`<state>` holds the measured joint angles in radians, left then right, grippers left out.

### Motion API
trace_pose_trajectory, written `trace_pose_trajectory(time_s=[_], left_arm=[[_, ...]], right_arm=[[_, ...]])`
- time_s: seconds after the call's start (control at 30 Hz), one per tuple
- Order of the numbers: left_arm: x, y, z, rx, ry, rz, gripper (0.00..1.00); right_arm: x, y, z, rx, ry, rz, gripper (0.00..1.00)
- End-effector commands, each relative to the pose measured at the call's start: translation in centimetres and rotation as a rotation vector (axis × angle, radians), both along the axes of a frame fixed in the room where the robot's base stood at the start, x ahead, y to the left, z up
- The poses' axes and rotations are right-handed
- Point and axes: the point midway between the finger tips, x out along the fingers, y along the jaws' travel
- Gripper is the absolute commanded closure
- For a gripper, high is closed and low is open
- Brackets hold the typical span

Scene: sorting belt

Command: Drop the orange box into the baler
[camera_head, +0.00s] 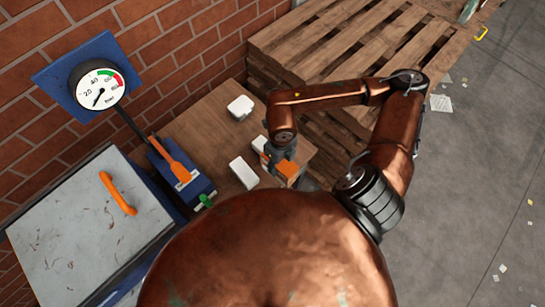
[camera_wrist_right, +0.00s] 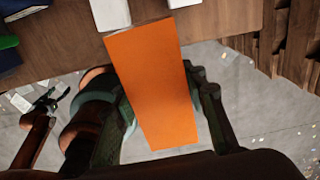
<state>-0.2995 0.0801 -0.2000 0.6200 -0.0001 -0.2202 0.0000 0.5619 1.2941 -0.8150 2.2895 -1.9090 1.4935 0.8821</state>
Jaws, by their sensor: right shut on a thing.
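The orange box (camera_head: 287,171) is in my right gripper (camera_head: 278,158) at the right end of the wooden table, near its front edge. In the right wrist view the box (camera_wrist_right: 155,88) fills the middle between the two fingers, with the floor showing behind its lower part. The baler (camera_head: 75,235) is at the left, with a scuffed pale lid, an orange handle (camera_head: 118,193) and blue sides. Its lid looks shut. In the right wrist view a small dark claw, likely my left gripper (camera_wrist_right: 48,100), shows at the left; its opening is unclear.
White boxes (camera_head: 240,107) (camera_head: 243,172) stand on the wooden table (camera_head: 195,125), one partly behind my right gripper. An orange lever (camera_head: 170,160) on a blue base stands between table and baler. A gauge (camera_head: 97,86) is behind. Stacked pallets (camera_head: 335,45) are beyond.

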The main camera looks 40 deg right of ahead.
Motion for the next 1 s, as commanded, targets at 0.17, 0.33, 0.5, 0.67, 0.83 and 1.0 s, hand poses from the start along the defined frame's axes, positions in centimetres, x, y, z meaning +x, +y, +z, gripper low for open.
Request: trace_pose_trajectory(time_s=[0.17,0.33,0.5,0.67,0.83,1.0], left_arm=[[-0.1,0.0,-0.2,0.0,0.001,0.0,0.4],[-0.1,0.0,-0.5,0.0,0.001,0.0,0.4],[-0.1,0.0,-0.7,0.0,0.002,0.0,0.4],[-0.1,0.0,-0.8,0.0,0.002,0.0,0.4],[0.1,0.0,1.3,0.0,-0.001,0.001,0.4],[0.3,0.0,3.1,-0.001,-0.005,0.001,0.4]], right_arm=[[-2.1,-0.3,-0.1,-0.001,0.001,0.001,0.74],[-4.0,-0.6,-0.1,0.0,0.001,0.0,0.74],[-6.0,-0.9,-0.1,-0.001,0.003,0.0,0.74],[-7.8,-1.1,-0.1,0.0,0.001,0.0,0.74],[-9.2,-1.3,0.5,0.0,0.004,-0.002,0.74],[-10.3,-1.4,0.5,0.001,0.002,-0.001,0.74]])
